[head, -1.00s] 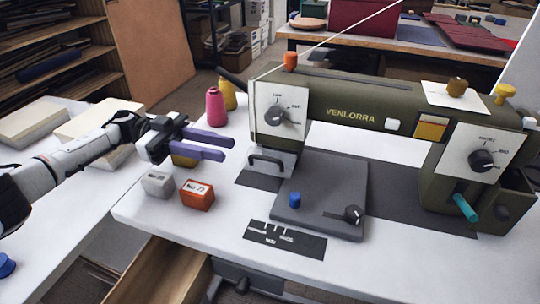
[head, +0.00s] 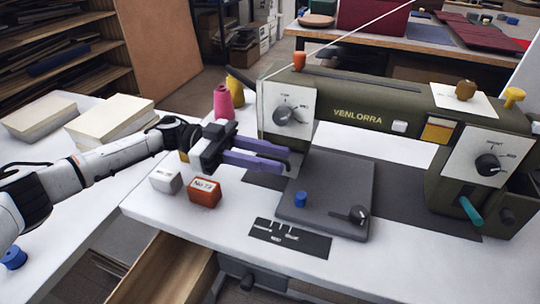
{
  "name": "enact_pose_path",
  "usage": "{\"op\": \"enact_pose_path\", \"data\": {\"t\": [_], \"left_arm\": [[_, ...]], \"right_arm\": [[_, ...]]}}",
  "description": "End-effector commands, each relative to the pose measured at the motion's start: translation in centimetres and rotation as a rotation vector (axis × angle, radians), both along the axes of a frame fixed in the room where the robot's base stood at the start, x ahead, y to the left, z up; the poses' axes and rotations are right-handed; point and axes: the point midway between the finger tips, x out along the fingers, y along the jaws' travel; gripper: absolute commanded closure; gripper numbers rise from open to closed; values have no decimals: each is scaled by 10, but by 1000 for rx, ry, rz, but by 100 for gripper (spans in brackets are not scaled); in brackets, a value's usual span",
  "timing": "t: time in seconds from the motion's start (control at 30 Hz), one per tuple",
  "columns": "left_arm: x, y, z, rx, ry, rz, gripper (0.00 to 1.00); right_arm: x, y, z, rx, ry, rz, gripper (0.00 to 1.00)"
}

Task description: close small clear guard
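My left gripper (head: 284,159) has purple fingers that stand apart, one above the other. It reaches in from the left at the left end of the green VENLORRA sewing machine (head: 372,102). The small clear guard, with its dark handle, hangs under the machine's left head, and the fingers now cover most of it. Only a dark bit of the handle shows by the fingertips. I cannot tell whether the fingers touch the handle or stand around it. My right gripper is not in view.
A pink thread cone (head: 223,101) and a yellow one (head: 236,86) stand behind my gripper. A grey plate (head: 325,205) with a blue knob (head: 300,199) lies to the right.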

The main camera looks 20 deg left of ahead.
Motion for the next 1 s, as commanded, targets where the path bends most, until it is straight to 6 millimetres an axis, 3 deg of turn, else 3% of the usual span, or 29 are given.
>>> {"op": "enact_pose_path", "data": {"t": [0.1, 0.27, 0.3, 0.47, 0.8, 1.0], "left_arm": [[0, 0, 0, 0, 0, -1, 74], [0, 0, 0, 0, 0, -1, 99], [0, 0, 0, -1, 0, -2, 100], [-1, 0, -2, -1, -11, -3, 100], [-6, -1, -24, 0, -327, -6, 100], [-6, -1, -24, 2, -370, -6, 100]], "right_arm": [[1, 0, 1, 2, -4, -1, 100], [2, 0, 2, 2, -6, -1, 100], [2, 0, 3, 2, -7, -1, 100], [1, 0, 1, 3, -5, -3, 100], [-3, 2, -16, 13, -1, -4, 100], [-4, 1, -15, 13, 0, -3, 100]]}}
